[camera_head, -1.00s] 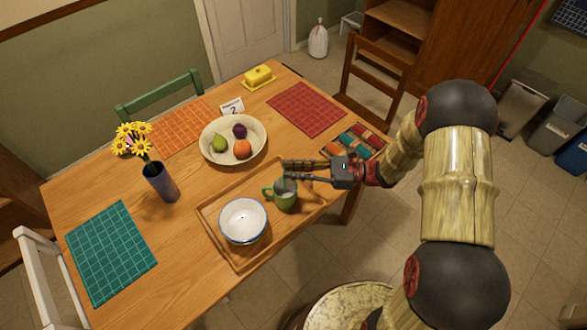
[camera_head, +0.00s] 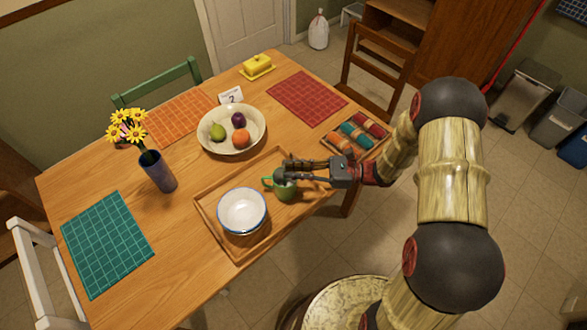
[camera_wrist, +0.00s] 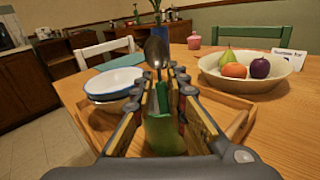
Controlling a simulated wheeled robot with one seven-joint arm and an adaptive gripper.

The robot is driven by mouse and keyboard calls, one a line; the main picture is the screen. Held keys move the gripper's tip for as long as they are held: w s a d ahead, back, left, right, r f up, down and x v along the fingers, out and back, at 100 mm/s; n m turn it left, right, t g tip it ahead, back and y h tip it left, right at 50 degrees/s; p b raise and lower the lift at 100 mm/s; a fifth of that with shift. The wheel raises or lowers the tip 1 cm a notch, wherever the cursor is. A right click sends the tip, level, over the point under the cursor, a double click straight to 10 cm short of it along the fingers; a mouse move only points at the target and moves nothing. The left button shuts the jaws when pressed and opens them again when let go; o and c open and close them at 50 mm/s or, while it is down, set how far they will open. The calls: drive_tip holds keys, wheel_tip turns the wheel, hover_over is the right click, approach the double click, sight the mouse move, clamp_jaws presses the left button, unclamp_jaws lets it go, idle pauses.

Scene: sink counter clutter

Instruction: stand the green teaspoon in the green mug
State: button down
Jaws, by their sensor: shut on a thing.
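The green teaspoon stands upright between my fingers in the wrist view, its metal bowl (camera_wrist: 157,52) up and its green handle (camera_wrist: 161,96) down. My gripper (camera_head: 283,172) is shut on the teaspoon at the green mug; it also shows in the wrist view (camera_wrist: 159,88). The green mug (camera_head: 286,190) stands upright on the tray, its handle to the left. In the wrist view the mug (camera_wrist: 164,136) is below and between my fingers. My fingers cover much of the mug's mouth in the head view. I cannot tell whether the handle's lower end is inside it.
A wooden tray (camera_head: 226,250) holds the mug and a white bowl (camera_head: 241,209) with a blue rim. A fruit bowl (camera_head: 208,147) stands behind the tray. A box of coloured rolls (camera_head: 358,133) lies to the right. A flower vase (camera_head: 159,173) is at left.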

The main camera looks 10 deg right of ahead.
drive_tip(key=c, duration=1.7)
unclamp_jaws()
drive_tip(key=d, duration=0.4)
drive_tip(key=s+d, duration=0.1)
drive_tip(key=d, duration=0.3)
drive_tip(key=s+d, duration=0.1)
drive_tip(key=d, duration=0.2)
drive_tip(key=shift+s+d+r, duration=0.15)
drive_tip(key=shift+d, duration=0.25)
